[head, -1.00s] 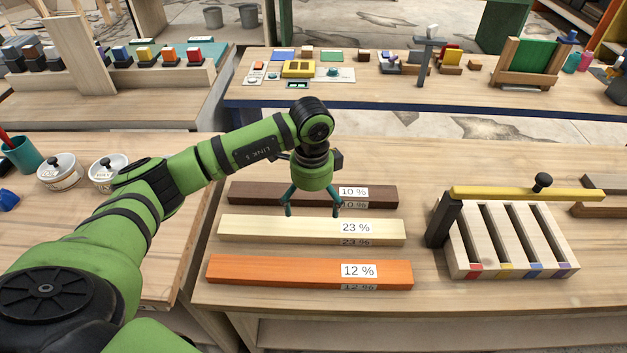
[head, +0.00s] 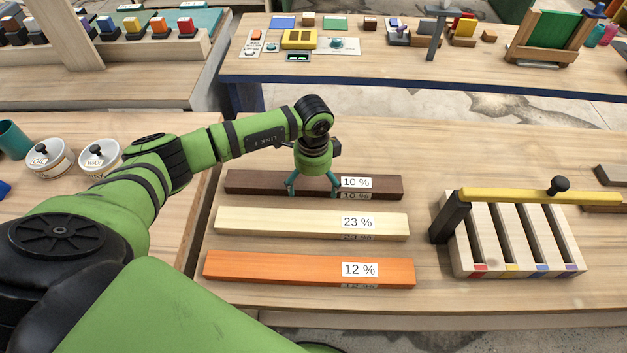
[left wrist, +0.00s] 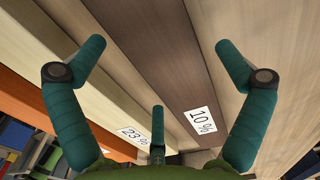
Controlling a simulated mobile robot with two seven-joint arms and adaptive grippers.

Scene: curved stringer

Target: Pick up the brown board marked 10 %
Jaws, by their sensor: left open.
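The brown board marked 10 % (head: 385,187) lies flat at the back of the row of boards on the bench. My left gripper (head: 313,190) is open and empty, pointing down at the middle of this board, left of its label. In the left wrist view the brown board (left wrist: 165,60) runs between the open fingers (left wrist: 160,65). I cannot tell whether the fingertips touch it. The pale board marked 23 % (head: 270,221) lies in front of it, and the orange board marked 12 % (head: 270,267) lies nearest. My right gripper is not in view.
A slotted wooden rack (head: 515,240) with a yellow bar (head: 510,195) across its back stands at the right. Two white lidded pots (head: 100,160) stand on the left bench. Bare bench top lies between the boards and the rack.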

